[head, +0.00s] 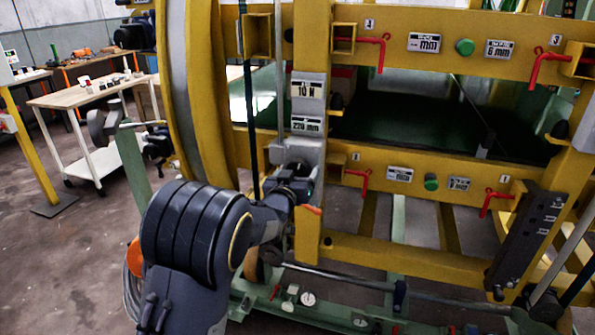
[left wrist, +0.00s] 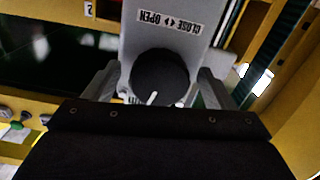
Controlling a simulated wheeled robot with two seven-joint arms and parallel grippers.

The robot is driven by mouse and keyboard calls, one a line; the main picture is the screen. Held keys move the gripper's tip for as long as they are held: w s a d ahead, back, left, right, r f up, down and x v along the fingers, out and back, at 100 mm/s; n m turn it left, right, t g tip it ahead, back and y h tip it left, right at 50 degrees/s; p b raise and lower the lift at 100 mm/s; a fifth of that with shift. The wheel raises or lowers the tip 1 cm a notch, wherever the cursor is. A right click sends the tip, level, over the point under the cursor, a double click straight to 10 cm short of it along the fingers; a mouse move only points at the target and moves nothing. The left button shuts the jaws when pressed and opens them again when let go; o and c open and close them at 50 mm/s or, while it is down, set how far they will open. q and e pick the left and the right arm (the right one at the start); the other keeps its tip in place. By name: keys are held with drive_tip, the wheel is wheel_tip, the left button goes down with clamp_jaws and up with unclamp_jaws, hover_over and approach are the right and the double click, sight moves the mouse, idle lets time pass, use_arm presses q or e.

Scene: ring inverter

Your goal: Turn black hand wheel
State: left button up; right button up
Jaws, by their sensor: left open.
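The black hand wheel (left wrist: 160,76) is a round dark knob with a white mark on its lower part. It sits on a grey housing (left wrist: 165,30) with a "CLOSE OPEN" label that appears upside down in the left wrist view. My left gripper (left wrist: 158,82) is open, with one grey finger on each side of the wheel; I cannot tell whether they touch it. In the head view my left gripper (head: 293,184) is at the grey housing on the yellow frame, and my wrist hides the wheel. My right gripper is not in view.
The yellow ring frame (head: 390,255) carries red handles (head: 382,52), green knobs (head: 464,47) and labels to the right. A dark labelled block (head: 525,235) is at the lower right. A white-legged table (head: 75,97) stands at the left, with open floor in front.

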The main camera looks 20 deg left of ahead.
use_arm(q)
drive_tip(key=shift+w, duration=0.4)
drive_tip(key=c, duration=1)
drive_tip(key=shift+f+m+b, duration=0.2)
drive_tip(key=shift+m+b, duration=0.8)
drive_tip(key=shift+b, duration=0.25)
drive_tip(key=m+b, duration=0.2)
drive_tip(key=shift+m, duration=0.3)
drive_tip(key=m+b, duration=0.2)
drive_tip(key=m, duration=0.1)
drive_tip(key=shift+b, duration=0.4)
drive_tip(key=shift+a+r+m+b, duration=0.15)
drive_tip(key=shift+m+b, duration=0.7)
drive_tip(key=shift+m, duration=0.95)
drive_tip(key=shift+r, duration=0.1)
